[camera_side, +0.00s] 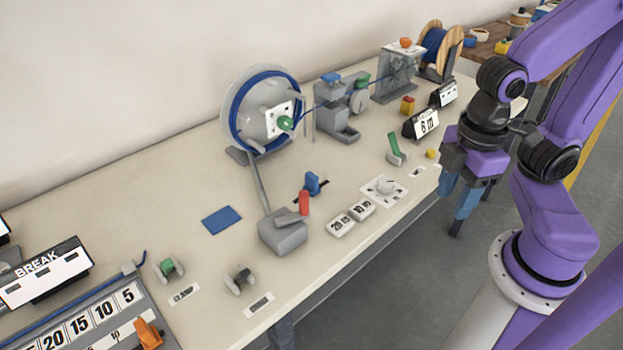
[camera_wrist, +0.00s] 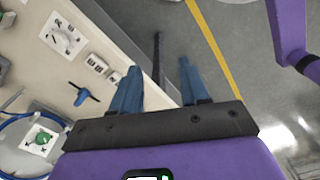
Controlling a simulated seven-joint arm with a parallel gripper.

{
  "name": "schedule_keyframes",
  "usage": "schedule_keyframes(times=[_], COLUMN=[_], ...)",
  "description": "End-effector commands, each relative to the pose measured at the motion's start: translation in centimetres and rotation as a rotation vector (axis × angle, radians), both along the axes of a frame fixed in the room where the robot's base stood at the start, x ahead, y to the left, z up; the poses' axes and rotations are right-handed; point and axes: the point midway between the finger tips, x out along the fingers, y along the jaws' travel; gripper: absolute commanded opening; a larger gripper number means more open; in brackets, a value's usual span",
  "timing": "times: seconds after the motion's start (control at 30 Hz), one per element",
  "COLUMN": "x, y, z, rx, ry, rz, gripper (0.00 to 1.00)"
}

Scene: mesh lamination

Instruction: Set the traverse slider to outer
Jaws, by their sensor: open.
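A blue knob (camera_side: 312,184) stands on a short dark slot in the bench top, behind a red-handled lever, and looks like the traverse slider. In the side view more of the slot shows at the knob's lower left. In the wrist view a blue knob (camera_wrist: 81,97) lies left of my fingers. No inner or outer marking is readable. My gripper (camera_side: 455,208) is open and empty, pointing down beyond the bench's front edge, well right of the knob.
A red-handled lever (camera_side: 304,203) on a grey block stands close in front of the knob. White counter boxes (camera_side: 351,218), a dial plate (camera_side: 384,190) and a green lever (camera_side: 395,148) lie between knob and gripper. The blue-wound reel (camera_side: 262,108) stands behind.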

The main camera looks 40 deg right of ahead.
Motion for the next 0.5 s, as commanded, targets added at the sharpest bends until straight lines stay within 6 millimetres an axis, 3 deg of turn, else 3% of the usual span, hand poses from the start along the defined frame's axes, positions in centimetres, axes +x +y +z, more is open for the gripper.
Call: schedule_keyframes(times=[0.13, 0.23, 0.5], x=[1.0, 3.1, 11.7], y=[0.6, 1.7, 4.7], z=[0.3, 0.7, 1.7], rx=[-0.002, -0.004, -0.009], ry=[0.001, 0.002, 0.009], rz=[-0.039, -0.111, -0.398], gripper=[0.45, 0.45, 0.45])
